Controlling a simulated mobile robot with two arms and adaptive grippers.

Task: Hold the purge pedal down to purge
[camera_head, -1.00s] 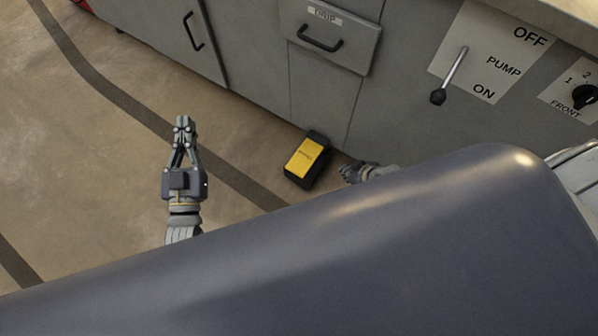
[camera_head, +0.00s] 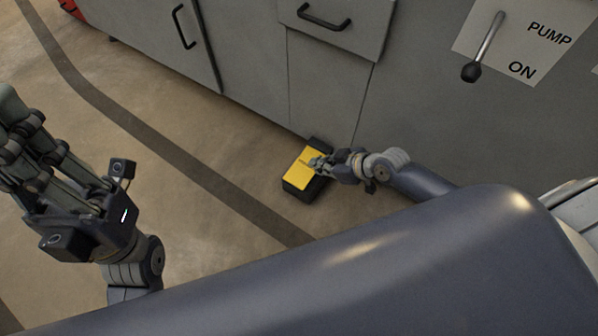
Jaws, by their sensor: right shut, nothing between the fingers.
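The purge pedal (camera_head: 297,181) is a yellow pad in a black housing on the floor, at the foot of the grey cabinet. The small lettering on the pad is partly covered. My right gripper (camera_head: 318,163) is shut and empty, reaching in from the right, with its fingertips over the right side of the yellow pad. I cannot tell from this view whether they press on it or how far down the pad is. My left gripper (camera_head: 22,125) is raised close to the camera at the left edge, away from the pedal; its finger spacing is unclear.
The grey washer cabinet (camera_head: 255,75) rises behind the pedal, with a drawer handle (camera_head: 323,17) and a door handle (camera_head: 184,27). A pump lever (camera_head: 485,47) sits on its panel at upper right. The floor (camera_head: 190,190) left of the pedal is clear.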

